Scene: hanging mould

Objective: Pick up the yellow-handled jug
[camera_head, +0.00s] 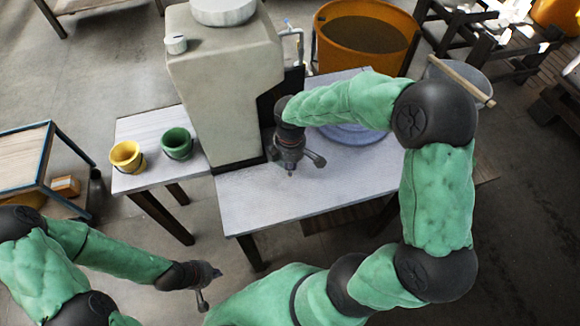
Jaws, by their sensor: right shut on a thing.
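I cannot make out a clear yellow-handled jug. A grey container (470,72) with a pale yellowish bar (462,83) across its rim stands at the upper right, partly behind my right arm; I cannot tell if it is the jug. My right gripper (291,168) points down over the grey-topped table (340,190), in front of the big machine. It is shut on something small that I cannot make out. My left gripper (212,287) is at the bottom, low in front of the tables, with its fingers spread and empty.
A yellow bucket (126,156) and a green bucket (177,143) stand on the left table (140,125). A beige machine (222,80) stands between the tables. A blue round thing (355,134) lies under my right arm. An orange tub (330,48) stands behind.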

